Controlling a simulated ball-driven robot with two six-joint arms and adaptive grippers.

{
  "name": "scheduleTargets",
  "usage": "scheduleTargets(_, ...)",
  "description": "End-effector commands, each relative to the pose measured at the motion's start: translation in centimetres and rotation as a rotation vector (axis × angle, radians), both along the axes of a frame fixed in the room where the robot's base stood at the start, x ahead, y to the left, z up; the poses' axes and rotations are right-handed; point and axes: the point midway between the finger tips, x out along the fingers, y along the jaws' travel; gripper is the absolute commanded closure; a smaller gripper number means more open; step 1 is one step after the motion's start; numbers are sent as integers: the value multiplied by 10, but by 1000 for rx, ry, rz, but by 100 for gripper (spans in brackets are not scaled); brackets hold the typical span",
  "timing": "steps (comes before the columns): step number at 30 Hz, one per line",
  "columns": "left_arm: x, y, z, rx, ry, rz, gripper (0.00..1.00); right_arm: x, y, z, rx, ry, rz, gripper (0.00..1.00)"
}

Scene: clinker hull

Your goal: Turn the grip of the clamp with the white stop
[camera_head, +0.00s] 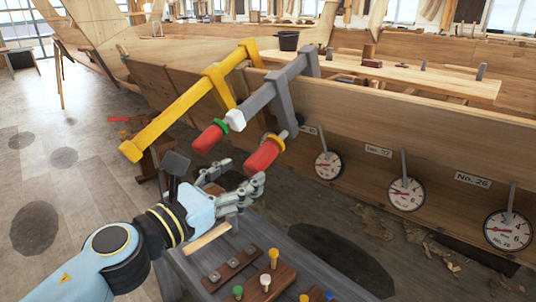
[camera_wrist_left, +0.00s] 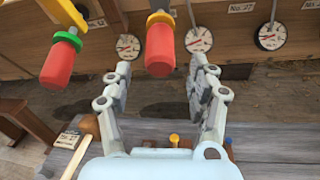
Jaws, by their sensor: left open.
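The grey clamp (camera_head: 262,97) is on the hull plank, with a white stop (camera_head: 236,120) at the lower end of its bar. Its red grip (camera_head: 262,156) hangs on a screw below the bar. In the left wrist view this grip (camera_wrist_left: 160,50) is ahead of the fingers, roughly centred between them. My left gripper (camera_head: 241,176) is open and empty, just below the grip in the head view. Its two fingers (camera_wrist_left: 159,78) stand wide apart. My right gripper is not in view.
A yellow clamp (camera_head: 175,115) with a green collar and red grip (camera_head: 207,139) is close on the left. Round dials (camera_head: 407,194) hang along the plank on the right. A grey bench (camera_head: 215,245) with several coloured pegs is below my gripper.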

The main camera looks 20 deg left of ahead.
Motion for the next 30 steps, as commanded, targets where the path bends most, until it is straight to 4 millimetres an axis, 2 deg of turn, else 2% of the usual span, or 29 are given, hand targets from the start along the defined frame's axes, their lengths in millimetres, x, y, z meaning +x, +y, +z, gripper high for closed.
scheduleTargets(9, 62, -16, 2, -5, -1, 2, 41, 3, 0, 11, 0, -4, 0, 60)
scheduleTargets(15, 86, -21, 0, -5, 1, 2, 41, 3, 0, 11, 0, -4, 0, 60)
scheduleTargets(26, 92, -23, -1, -5, 2, 1, 41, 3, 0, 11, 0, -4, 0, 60)
scheduleTargets(30, 92, -23, -1, -5, 2, 1, 58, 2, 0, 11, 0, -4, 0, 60)
